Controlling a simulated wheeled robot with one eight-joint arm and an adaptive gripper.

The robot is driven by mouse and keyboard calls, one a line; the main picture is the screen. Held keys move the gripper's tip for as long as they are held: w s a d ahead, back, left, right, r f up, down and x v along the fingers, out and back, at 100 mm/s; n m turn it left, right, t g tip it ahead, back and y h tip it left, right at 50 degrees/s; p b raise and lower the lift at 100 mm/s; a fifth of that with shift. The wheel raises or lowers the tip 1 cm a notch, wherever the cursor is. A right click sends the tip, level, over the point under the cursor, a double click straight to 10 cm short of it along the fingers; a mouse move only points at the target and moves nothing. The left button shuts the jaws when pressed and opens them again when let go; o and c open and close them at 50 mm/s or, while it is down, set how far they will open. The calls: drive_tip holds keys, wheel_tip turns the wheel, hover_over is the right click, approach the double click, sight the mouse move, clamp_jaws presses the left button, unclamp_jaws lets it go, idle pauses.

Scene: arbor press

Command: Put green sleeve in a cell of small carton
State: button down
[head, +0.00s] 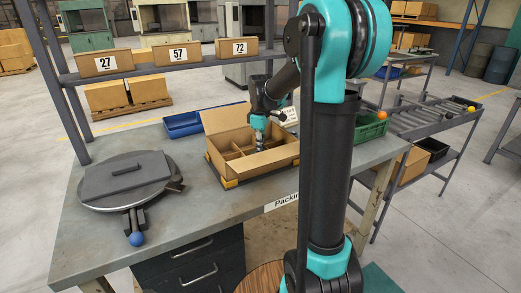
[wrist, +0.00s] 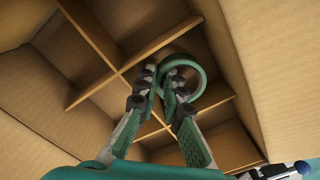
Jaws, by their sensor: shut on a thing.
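The small carton (head: 280,160) stands open on the packing table, with crossed dividers (wrist: 92,85) making several cells. My gripper (head: 260,143) points down into the carton. In the wrist view my gripper (wrist: 163,85) is shut on the green sleeve (wrist: 203,72), a round ring seen end-on. One fingertip appears inside the ring and the other outside, pinching its wall. The sleeve shows over the dividers near one carton wall; I cannot tell how high it is or whether it touches them. In the head view the sleeve is not clearly visible.
A round turntable (head: 100,203) with a grey plate on it is at the table's left. A blue tray (head: 187,124) lies behind the carton. A green crate (head: 370,128) stands to the right. A shelf with numbered boxes (head: 178,53) spans the back. The carton's flaps stand raised.

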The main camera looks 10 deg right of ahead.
drive_tip(key=shift+f, duration=0.6)
drive_tip(key=c, duration=1.6)
unclamp_jaws()
drive_tip(key=shift+c, duration=0.2)
drive_tip(key=shift+r, duration=0.1)
wheel_tip(320, 180, up, 13)
drive_tip(key=shift+s, duration=0.1)
